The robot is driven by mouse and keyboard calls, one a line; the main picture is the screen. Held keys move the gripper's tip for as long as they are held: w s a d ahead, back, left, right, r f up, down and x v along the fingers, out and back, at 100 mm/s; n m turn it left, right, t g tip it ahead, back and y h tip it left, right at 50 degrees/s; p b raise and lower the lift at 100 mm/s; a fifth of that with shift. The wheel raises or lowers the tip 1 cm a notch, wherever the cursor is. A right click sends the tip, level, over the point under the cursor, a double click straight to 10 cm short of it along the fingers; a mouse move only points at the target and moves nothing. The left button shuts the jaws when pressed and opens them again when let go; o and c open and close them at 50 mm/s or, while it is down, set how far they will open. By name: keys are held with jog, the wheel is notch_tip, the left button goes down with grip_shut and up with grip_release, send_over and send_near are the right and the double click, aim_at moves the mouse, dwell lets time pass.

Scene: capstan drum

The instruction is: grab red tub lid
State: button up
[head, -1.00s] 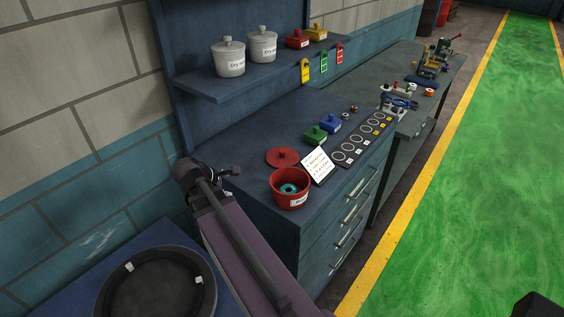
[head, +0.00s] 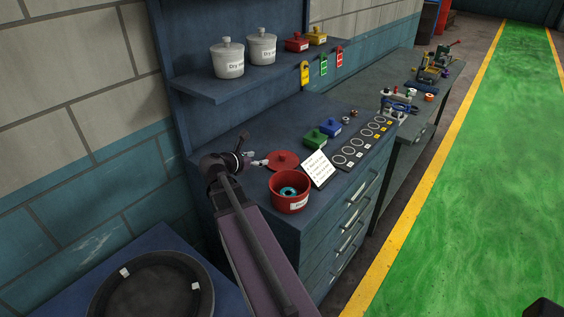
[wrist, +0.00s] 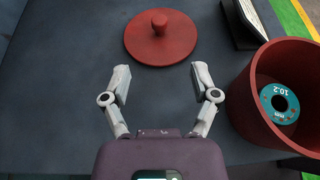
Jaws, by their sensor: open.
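The red tub lid (head: 283,158) lies flat on the dark blue bench top, knob up. In the wrist view the lid (wrist: 160,38) is just beyond my fingertips, centred between them and apart from them. My gripper (wrist: 157,78) is open and empty, its two grey fingers spread. In the head view my gripper (head: 256,160) is at the lid's left side, low over the bench. The red tub (head: 290,197) stands open nearer the bench's front edge; in the wrist view the tub (wrist: 245,105) is right of my gripper, with a teal-labelled ring (wrist: 278,103) inside.
A white card (head: 318,168) stands right of the lid and tub. Green (head: 315,139) and blue (head: 331,127) lidded boxes sit farther along the bench. A shelf (head: 215,87) with white pots (head: 228,60) overhangs the back. Bare bench top lies around the lid's left side.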

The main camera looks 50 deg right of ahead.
jog(key=b, duration=0.3)
send_near(281, 154)
jog(key=x, duration=0.4)
jog(key=shift+s+d, duration=0.1)
jog(key=shift+d, duration=0.1)
jog(key=shift+d+f, duration=0.15)
jog(key=shift+d, duration=0.3)
jog(key=b+x, duration=0.2)
jog(key=x, duration=0.2)
jog(key=shift+f, duration=0.25)
jog(key=shift+d+f, duration=0.1)
jog(key=shift+d, duration=0.45)
grip_shut()
